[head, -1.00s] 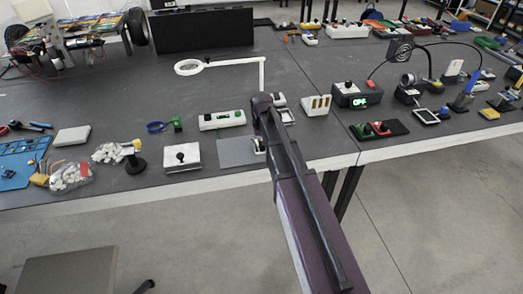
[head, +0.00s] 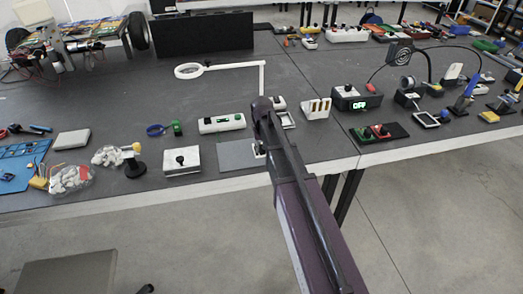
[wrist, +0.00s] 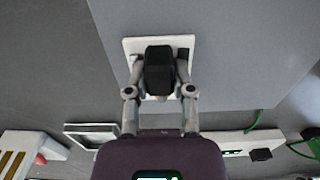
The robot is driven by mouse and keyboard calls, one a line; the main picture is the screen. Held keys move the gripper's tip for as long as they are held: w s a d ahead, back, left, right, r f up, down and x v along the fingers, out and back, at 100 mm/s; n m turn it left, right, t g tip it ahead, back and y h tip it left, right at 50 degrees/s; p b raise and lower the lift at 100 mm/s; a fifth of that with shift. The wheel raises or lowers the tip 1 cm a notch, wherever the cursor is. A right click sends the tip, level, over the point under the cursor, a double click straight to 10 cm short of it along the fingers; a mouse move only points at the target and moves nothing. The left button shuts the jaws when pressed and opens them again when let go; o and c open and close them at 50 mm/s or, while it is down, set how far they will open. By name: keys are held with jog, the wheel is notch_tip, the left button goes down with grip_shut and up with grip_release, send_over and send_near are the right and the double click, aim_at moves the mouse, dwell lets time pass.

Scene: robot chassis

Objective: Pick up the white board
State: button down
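The white board (wrist: 132,45) is a small, thin plate with a black block-shaped part (wrist: 159,70) standing on its middle. In the wrist view it is at the top centre, over the grey mat. My gripper (wrist: 159,72) has its two silver fingers over the board, one on each side of the black part. The fingers are close to the block's sides; whether they press on it I cannot tell.
A white box with a black knob (head: 182,162) is left of the mat. A white-green device (head: 222,123) and a white slotted holder (head: 316,108) stand behind. A red-green button panel (head: 379,133) is to the right. The table's front edge is close.

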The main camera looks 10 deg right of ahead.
jog(key=shift+r, duration=0.15)
dwell(0.3)
notch_tip(320, 180, up, 3)
jog(key=p, duration=0.3)
jog(key=s+r+p, duration=0.1)
jog(key=s+p, duration=0.1)
jog(key=s, duration=1.4)
jog(key=shift+r, duration=0.3)
jog(key=shift+a, duration=0.15)
